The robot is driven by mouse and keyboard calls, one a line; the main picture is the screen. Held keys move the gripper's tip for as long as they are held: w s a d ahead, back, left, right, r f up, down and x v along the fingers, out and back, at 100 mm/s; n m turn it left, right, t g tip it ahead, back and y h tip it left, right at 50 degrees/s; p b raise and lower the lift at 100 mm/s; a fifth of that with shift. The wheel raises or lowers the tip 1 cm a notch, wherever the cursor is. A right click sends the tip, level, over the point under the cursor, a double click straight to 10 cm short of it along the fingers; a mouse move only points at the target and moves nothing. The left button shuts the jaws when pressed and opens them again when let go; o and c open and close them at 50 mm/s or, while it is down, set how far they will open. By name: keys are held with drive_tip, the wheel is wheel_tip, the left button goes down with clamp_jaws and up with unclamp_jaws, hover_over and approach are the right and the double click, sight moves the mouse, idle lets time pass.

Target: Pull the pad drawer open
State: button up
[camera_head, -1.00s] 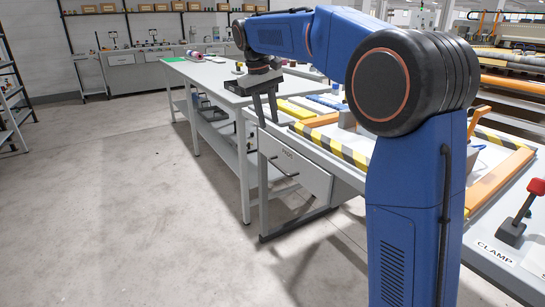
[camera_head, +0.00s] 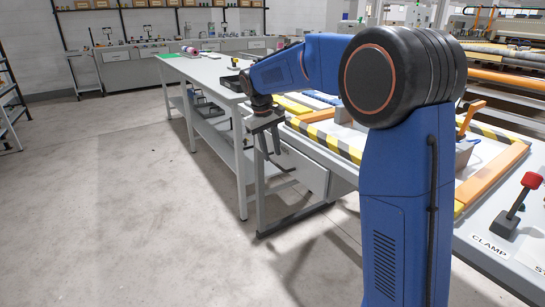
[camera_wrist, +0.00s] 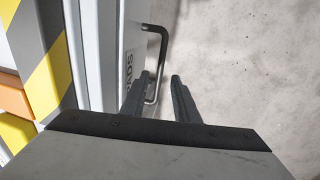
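The pad drawer (camera_head: 308,174) is a light grey front under the bench top, and it looks closed. In the wrist view its front (camera_wrist: 130,38) carries a partly hidden label ending in "ADS". My gripper (camera_head: 269,152) points down beside the drawer front, open and empty. In the wrist view the handle bar appears between the two spread fingertips (camera_wrist: 160,78); I cannot tell whether they reach its depth.
The bench edge with yellow-black striped tape (camera_wrist: 45,85) lies close beside my gripper. A grey table (camera_head: 205,72) with a lower shelf stands behind it. A red-knobbed clamp lever (camera_head: 518,205) is at the right. The concrete floor (camera_head: 120,200) in front of the drawer is clear.

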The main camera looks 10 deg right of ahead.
drive_tip(key=shift+w+d+f, duration=0.1)
drive_tip(key=shift+d+f, duration=0.05)
drive_tip(key=shift+f, duration=0.5)
drive_tip(key=shift+d+f, duration=0.1)
drive_tip(key=shift+f, duration=0.55)
clamp_jaws()
drive_tip(key=s+a, duration=0.4)
drive_tip(key=a, duration=0.8)
drive_tip(key=s+a, duration=0.4)
drive_tip(key=a, duration=0.8)
drive_tip(key=shift+a, duration=0.25)
drive_tip(key=shift+r, duration=0.1)
unclamp_jaws()
drive_tip(key=s+a+r, duration=0.1)
drive_tip(key=a+r, duration=0.2)
drive_tip(key=r, duration=1.4)
